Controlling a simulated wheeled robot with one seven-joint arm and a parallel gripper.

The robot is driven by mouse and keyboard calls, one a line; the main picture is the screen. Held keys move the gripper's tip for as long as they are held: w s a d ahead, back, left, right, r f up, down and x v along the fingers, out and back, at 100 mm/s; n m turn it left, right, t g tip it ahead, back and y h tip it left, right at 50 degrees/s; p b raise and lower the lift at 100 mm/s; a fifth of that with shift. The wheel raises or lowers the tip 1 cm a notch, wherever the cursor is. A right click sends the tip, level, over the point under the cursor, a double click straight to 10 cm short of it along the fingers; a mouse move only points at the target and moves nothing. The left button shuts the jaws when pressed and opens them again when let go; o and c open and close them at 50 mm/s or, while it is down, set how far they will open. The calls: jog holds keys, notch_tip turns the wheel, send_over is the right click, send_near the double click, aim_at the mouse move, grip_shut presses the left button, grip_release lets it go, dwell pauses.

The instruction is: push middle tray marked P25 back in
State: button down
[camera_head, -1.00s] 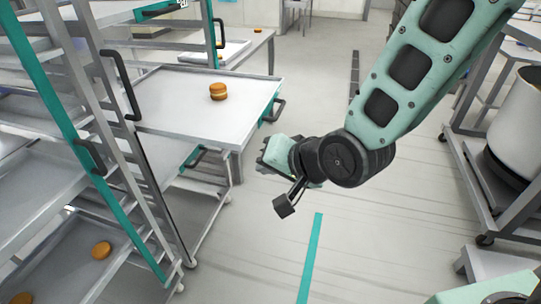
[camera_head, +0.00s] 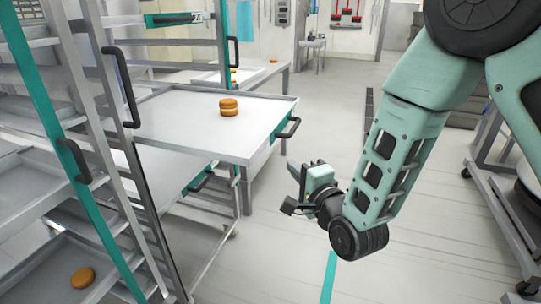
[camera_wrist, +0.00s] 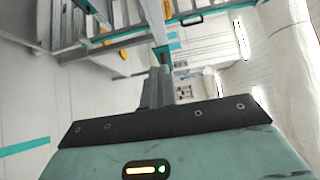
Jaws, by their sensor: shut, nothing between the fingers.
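A wide grey tray (camera_head: 165,123) sticks far out of the rack between a higher and a lower tray. It has a teal front with a black handle (camera_head: 289,128), and one filled round (camera_head: 229,107) stands on it. I cannot read a P25 mark on it. My gripper (camera_head: 306,172) is shut and empty, in the air to the right of the handle and apart from it. In the wrist view its closed fingers (camera_wrist: 157,88) point towards the rack.
A lower tray with a black handle (camera_head: 200,182) sits under the wide tray. A labelled teal tray front (camera_head: 178,18) is above. The rack's upright handle (camera_head: 127,88) is at left. A round (camera_head: 83,277) lies on a low tray.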

aim_at(262, 149)
jog(key=w+a, duration=0.2)
jog(key=w+a+p, duration=0.1)
jog(key=w+a, duration=0.2)
jog(key=shift+w+a, duration=0.15)
jog(key=shift+w, duration=0.1)
jog(key=shift+w+a, duration=0.1)
jog(key=shift+a, duration=0.15)
